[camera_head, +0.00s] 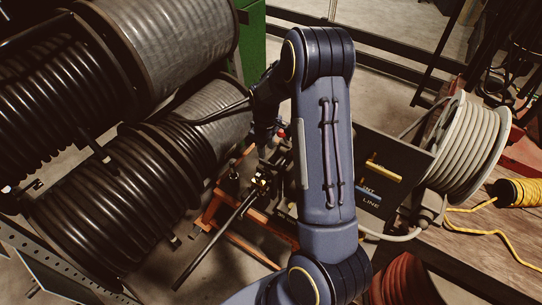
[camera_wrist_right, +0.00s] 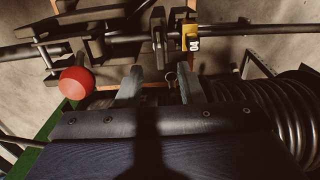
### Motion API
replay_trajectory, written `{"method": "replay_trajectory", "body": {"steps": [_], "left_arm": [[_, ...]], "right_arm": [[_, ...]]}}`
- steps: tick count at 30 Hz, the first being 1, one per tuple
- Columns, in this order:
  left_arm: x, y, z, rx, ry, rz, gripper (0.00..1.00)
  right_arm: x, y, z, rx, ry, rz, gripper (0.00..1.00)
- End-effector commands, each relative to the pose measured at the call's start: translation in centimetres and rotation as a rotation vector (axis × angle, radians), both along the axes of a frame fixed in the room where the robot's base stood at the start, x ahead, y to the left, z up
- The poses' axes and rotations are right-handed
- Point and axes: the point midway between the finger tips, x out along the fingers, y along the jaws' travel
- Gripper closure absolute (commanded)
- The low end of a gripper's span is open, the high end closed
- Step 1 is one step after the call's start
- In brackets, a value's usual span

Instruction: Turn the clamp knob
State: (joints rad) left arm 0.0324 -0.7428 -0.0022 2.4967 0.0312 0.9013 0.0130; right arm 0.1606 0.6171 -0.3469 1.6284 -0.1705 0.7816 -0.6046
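A round red knob (camera_wrist_right: 76,82) shows at the left in the right wrist view, on a dark clamp-like mechanism (camera_wrist_right: 95,35). A small red spot (camera_head: 281,134) beside my right gripper in the head view may be the same knob. My right gripper (camera_wrist_right: 160,84) has its two fingers apart, with nothing seen held between them. The knob lies to the left of both fingers, apart from them. In the head view my right arm hides much of the machine and most of the gripper. My left gripper is not in view.
Large reels of black hose (camera_head: 115,205) fill the left. An orange frame (camera_head: 225,192) with a long dark bar (camera_head: 215,240) stands below the gripper. A dark box with yellow handles (camera_head: 383,170), a pale hose reel (camera_head: 467,143) and yellow cord (camera_head: 518,192) are at the right.

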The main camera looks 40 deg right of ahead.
Motion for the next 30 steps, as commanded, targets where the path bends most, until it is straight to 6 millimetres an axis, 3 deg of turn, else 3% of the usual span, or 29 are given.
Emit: {"method": "replay_trajectory", "body": {"steps": [6,12,22,30], "left_arm": [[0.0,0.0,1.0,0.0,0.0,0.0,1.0],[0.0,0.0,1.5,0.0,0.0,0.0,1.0],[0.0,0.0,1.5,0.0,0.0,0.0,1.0],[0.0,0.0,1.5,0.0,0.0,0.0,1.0]], "right_arm": [[-0.2,0.0,-3.5,0.002,0.005,-0.003,0.65],[-0.1,0.0,-5.8,0.002,0.002,-0.003,0.65],[-0.1,0.0,-6.4,0.001,-0.001,-0.003,0.65],[-0.1,0.0,-6.4,0.001,0.0,-0.003,0.98]]}}
